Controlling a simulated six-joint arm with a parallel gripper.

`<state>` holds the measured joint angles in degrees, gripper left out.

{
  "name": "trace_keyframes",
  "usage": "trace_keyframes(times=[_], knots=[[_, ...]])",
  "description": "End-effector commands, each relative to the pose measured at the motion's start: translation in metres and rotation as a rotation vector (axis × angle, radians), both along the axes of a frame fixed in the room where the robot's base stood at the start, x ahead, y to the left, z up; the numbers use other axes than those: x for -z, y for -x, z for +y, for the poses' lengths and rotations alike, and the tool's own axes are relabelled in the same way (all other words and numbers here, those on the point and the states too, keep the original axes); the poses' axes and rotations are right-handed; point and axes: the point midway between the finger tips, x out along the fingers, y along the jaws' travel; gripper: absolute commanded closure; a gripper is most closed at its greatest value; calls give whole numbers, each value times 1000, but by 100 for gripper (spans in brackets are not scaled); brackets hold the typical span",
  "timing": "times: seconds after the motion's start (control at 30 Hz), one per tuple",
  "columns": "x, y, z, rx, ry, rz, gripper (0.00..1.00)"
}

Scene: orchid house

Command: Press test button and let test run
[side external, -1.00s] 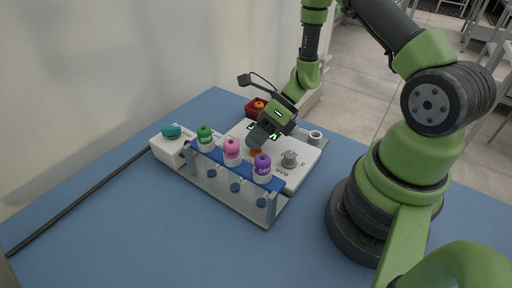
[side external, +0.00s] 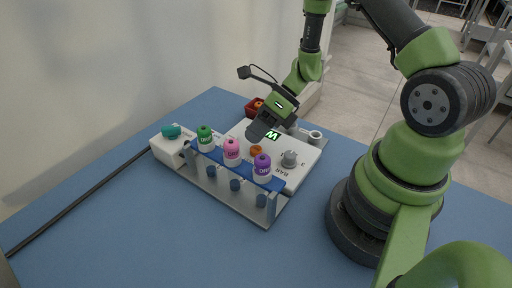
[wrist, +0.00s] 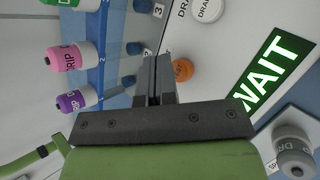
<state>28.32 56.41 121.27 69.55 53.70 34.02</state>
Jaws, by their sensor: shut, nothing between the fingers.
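The orange button (side external: 256,151) stands on the white panel (side external: 235,133), beside the blue rack. In the wrist view the orange button (wrist: 183,70) shows just right of my fingertips, partly hidden by them. My gripper (side external: 256,138) is shut and empty, a little above the panel and apart from the button in the side view. The fingers also show in the wrist view (wrist: 154,62). The green display (wrist: 275,68) reads "WAIT" in the wrist view; in the side view the display (side external: 272,135) is partly hidden behind my gripper.
A blue rack (side external: 217,158) carries green, pink and purple capped pieces in front of the panel. A teal knob (side external: 171,130) tops a white box at left. A red box (side external: 250,111) stands behind. The blue table's front is clear.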

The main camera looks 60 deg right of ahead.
Motion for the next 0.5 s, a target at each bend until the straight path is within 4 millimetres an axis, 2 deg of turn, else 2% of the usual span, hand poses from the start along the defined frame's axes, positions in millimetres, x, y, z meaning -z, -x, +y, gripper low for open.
trace_keyframes(times=[0.5], knots=[[-44,0,0,-1,1,-3,100]])
